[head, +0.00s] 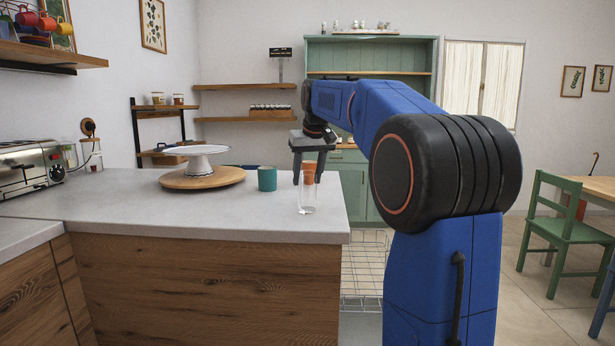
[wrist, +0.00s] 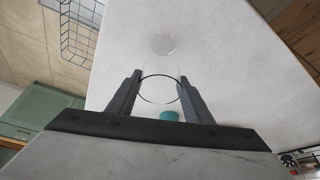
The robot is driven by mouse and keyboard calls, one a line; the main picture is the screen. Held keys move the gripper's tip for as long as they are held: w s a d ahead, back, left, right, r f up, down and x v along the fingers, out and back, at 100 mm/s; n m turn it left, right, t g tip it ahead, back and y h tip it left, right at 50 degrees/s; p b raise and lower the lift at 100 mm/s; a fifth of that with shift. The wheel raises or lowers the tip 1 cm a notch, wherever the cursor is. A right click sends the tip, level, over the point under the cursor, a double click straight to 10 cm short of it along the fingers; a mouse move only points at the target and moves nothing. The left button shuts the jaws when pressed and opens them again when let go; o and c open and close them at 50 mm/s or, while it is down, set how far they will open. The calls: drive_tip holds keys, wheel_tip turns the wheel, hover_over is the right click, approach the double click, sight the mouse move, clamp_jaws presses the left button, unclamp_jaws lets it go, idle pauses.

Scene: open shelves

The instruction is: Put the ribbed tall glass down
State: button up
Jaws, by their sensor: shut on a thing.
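The ribbed tall glass (head: 307,200) is clear and upright, below and between the fingers of my gripper (head: 308,181) in the head view. In the wrist view my gripper (wrist: 160,77) is shut on it, one finger at each side of its round rim (wrist: 159,102). The glass is over the right end of the pale counter (head: 250,214). I cannot tell whether its base touches the surface. An orange patch (head: 309,168) shows between the fingers in the head view; I cannot tell what it is. A faint round shape (wrist: 163,43) shows above the rim in the wrist view.
A teal mug (head: 267,179) stands left of the glass. Further left, a white cake stand (head: 196,160) rests on a round wooden board (head: 175,182). A toaster (head: 28,165) is at the far left. The counter's front middle is clear. A wire basket (head: 366,265) lies beyond its right edge.

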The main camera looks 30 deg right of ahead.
drive_tip(key=o, duration=0.8)
drive_tip(key=v, duration=1.2)
